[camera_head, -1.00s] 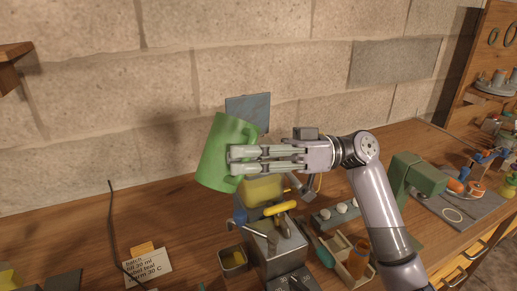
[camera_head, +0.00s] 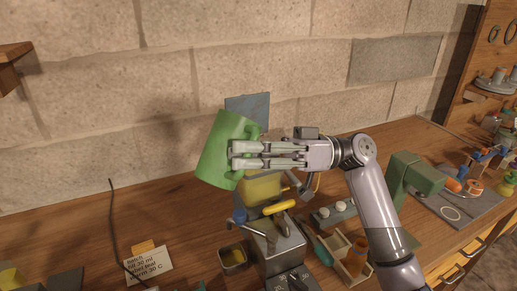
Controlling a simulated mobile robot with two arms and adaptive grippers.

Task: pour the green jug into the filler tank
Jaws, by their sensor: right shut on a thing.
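The green jug (camera_head: 218,150) is up in the air at the middle of the head view, its top leaning to the right. My right gripper (camera_head: 236,155) is shut on the jug at its right side and hides part of its handle. Below and right of the jug is a grey filler machine (camera_head: 282,247) with a yellow lever. A yellow tank-like part (camera_head: 262,188) sits at its back, just under the jug and gripper. I cannot see inside the jug or whether anything flows from it. My left gripper is out of view.
A small tin (camera_head: 232,257) stands left of the machine, and a note card (camera_head: 150,265) lies further left beside a dark cable. A wooden tray (camera_head: 352,258) with small items and a green machine (camera_head: 412,175) stand to the right. A stone wall rises behind.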

